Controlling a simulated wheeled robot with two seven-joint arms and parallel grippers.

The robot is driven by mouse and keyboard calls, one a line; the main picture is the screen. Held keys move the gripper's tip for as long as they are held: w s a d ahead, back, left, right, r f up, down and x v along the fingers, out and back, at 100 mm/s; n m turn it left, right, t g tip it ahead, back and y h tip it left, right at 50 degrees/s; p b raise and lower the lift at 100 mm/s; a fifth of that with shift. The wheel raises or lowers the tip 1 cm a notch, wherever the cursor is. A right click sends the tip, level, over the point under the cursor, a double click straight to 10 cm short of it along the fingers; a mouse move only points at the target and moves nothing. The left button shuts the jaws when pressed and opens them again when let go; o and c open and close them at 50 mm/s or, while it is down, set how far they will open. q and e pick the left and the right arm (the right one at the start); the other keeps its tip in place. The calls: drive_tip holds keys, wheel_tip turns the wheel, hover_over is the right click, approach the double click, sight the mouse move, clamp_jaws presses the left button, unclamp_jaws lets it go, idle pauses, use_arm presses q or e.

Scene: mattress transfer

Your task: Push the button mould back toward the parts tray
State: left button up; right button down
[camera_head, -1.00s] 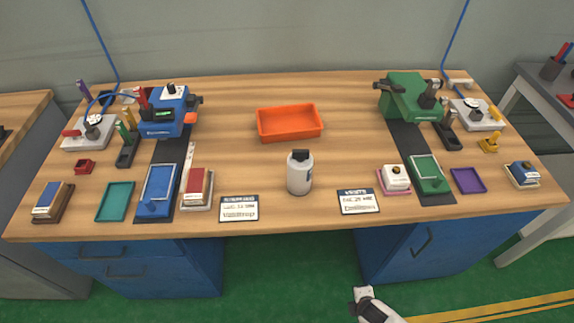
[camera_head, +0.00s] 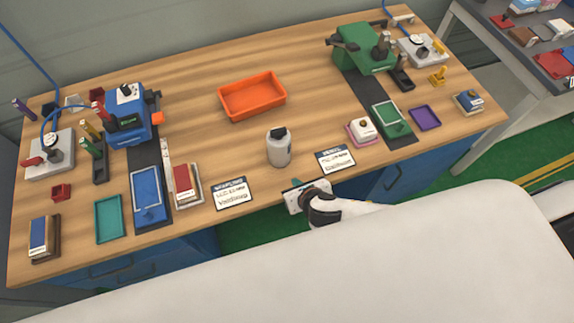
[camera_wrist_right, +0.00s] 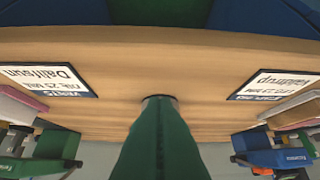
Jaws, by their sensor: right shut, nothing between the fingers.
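A blue mould (camera_head: 148,190) with a small knob lies on the left dark strip. A green mould (camera_head: 391,120) lies on the right dark strip. I cannot tell which is the button mould. An orange tray (camera_head: 252,96) sits empty at the back middle; smaller teal (camera_head: 109,219) and purple (camera_head: 425,118) trays lie beside the moulds. My right gripper (camera_head: 297,184) is shut and empty at the table's front edge, between the two cards and apart from both moulds. Its green fingers (camera_wrist_right: 158,145) fill the middle of the right wrist view. My left gripper is out of view.
A white bottle (camera_head: 279,149) with a black cap stands just behind my right gripper. Cards (camera_head: 231,193) and (camera_head: 335,161) lie at the front edge. A blue press (camera_head: 128,120) and a green press (camera_head: 362,50) stand behind the moulds. The wood around the orange tray is clear.

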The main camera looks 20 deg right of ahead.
sight(283, 165)
drive_tip(key=x, duration=0.4)
drive_tip(key=shift+a+r, duration=0.1)
drive_tip(key=shift+a, duration=0.05)
drive_tip(key=shift+w+a+r+p, duration=0.1)
drive_tip(key=shift+w+p, duration=0.45)
drive_tip(key=shift+w, duration=1.45)
